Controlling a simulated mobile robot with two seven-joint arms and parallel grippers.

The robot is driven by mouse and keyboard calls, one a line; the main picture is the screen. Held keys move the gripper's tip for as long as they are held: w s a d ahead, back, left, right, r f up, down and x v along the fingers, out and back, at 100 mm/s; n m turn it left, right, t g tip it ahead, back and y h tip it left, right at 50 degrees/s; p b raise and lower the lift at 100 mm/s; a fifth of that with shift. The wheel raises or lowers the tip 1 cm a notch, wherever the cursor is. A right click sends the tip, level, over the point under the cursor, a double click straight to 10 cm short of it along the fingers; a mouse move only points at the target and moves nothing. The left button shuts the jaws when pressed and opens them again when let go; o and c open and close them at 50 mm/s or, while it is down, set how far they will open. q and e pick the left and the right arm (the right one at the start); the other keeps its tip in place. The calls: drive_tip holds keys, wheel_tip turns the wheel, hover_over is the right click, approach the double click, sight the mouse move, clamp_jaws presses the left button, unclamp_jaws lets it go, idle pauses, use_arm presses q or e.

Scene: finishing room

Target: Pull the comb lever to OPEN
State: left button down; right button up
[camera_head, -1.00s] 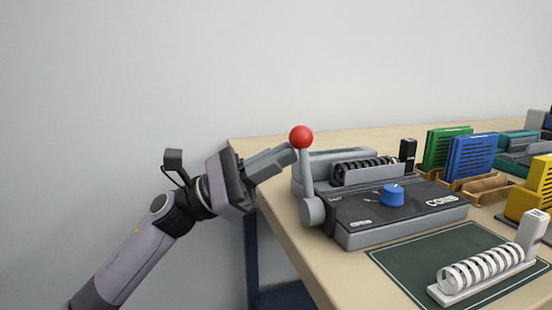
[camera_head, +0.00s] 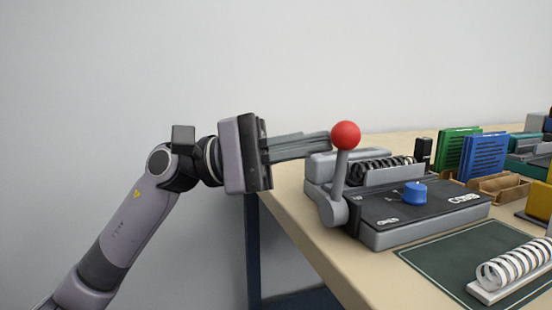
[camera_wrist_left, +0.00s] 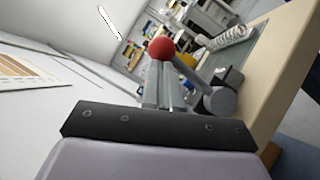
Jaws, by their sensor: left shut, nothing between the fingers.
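The comb lever (camera_head: 340,175) is a grey arm with a red ball knob (camera_head: 345,135), on the left side of the comb machine (camera_head: 420,215). It leans a little to the right of its pivot (camera_head: 333,212). My left gripper (camera_head: 325,143) is shut and empty, its fingertips at the lever just under the knob. Whether they touch it is hard to tell. In the left wrist view the red knob (camera_wrist_left: 161,48) shows just beyond the shut fingers (camera_wrist_left: 162,85). Small labels on the machine top are too small to read surely. My right gripper is not in view.
A blue dial (camera_head: 415,193) sits on the machine top. A white comb spine (camera_head: 515,265) lies on the dark green mat (camera_head: 450,260). Green (camera_head: 455,150) and blue (camera_head: 483,157) holders stand behind right. The table's left edge runs below my gripper.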

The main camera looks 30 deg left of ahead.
use_arm(q)
drive_tip(key=shift+s+d+r+m+g+y, duration=0.1)
drive_tip(key=shift+s+d+m+g+y, duration=0.3)
drive_tip(key=shift+m, duration=0.4)
drive_tip(key=shift+s+d+m+y+b, duration=0.4)
drive_tip(key=shift+d+m, duration=0.2)
drive_tip(key=shift+m, duration=0.2)
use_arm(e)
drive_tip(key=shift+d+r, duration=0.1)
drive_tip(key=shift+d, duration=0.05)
use_arm(q)
drive_tip(key=shift+s+d, duration=0.1)
drive_tip(key=shift+s, duration=0.05)
drive_tip(key=v, duration=0.7)
drive_tip(key=shift+a, duration=0.25)
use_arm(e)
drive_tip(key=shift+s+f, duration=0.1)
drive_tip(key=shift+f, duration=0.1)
